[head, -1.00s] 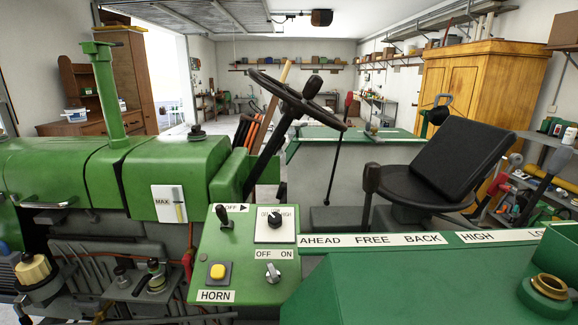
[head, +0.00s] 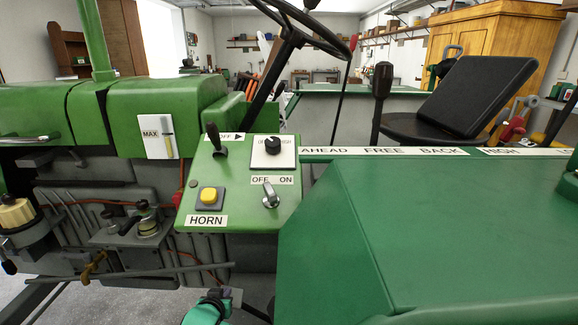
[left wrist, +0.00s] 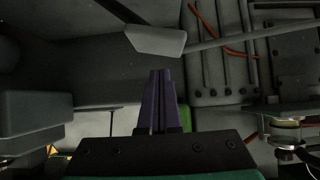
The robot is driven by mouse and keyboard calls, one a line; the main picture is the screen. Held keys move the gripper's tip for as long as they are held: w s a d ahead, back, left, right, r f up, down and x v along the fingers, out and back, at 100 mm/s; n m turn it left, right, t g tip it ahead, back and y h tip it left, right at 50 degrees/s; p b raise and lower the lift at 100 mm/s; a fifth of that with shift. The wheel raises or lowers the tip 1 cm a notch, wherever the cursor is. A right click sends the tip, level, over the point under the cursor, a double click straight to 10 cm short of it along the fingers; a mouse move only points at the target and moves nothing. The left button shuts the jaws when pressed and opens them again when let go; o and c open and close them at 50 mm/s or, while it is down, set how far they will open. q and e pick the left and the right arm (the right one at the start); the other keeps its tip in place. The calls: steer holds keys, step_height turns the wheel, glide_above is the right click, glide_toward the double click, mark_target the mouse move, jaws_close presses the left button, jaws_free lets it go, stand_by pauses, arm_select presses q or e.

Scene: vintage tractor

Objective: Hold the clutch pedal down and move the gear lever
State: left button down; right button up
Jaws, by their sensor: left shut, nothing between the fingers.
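The gear lever, a black-handled lever (head: 382,82), stands upright behind the strip marked AHEAD FREE BACK in the head view. No gripper is at it. A grey pad on a dark arm, which looks like the clutch pedal (left wrist: 156,40), is at the upper middle of the left wrist view. My left gripper (left wrist: 161,75) is shut and empty, its purple fingers pointing towards the pad. I cannot tell whether they touch it. My left gripper (head: 222,296) also shows at the bottom of the head view, below the green control panel. My right gripper is out of view.
The control panel (head: 232,212) with the yellow horn button (head: 208,195) and switches is above my left gripper. A green fender (head: 440,235) fills the right. The steering wheel (head: 305,30) and black seat (head: 478,95) lie beyond. A thin rod (head: 165,271) crosses the lower left.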

arm_select(q)
steer(key=shift+w+f, duration=0.35)
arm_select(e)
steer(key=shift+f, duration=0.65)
arm_select(q)
steer(key=shift+f, duration=0.1)
steer(key=shift+s+a+f+b, duration=0.1)
steer(key=shift+a+f+b, duration=0.15)
steer(key=shift+f+b, duration=0.7)
steer(key=shift+a+f+b, duration=0.25)
steer(key=shift+f+b, duration=0.35)
steer(key=shift+f, duration=0.5)
steer(key=f+b, duration=0.1)
steer(key=f, duration=0.1)
steer(key=a+f+b, duration=0.1)
steer(key=f+b, duration=0.1)
steer(key=f, duration=0.1)
steer(key=shift+f, duration=0.25)
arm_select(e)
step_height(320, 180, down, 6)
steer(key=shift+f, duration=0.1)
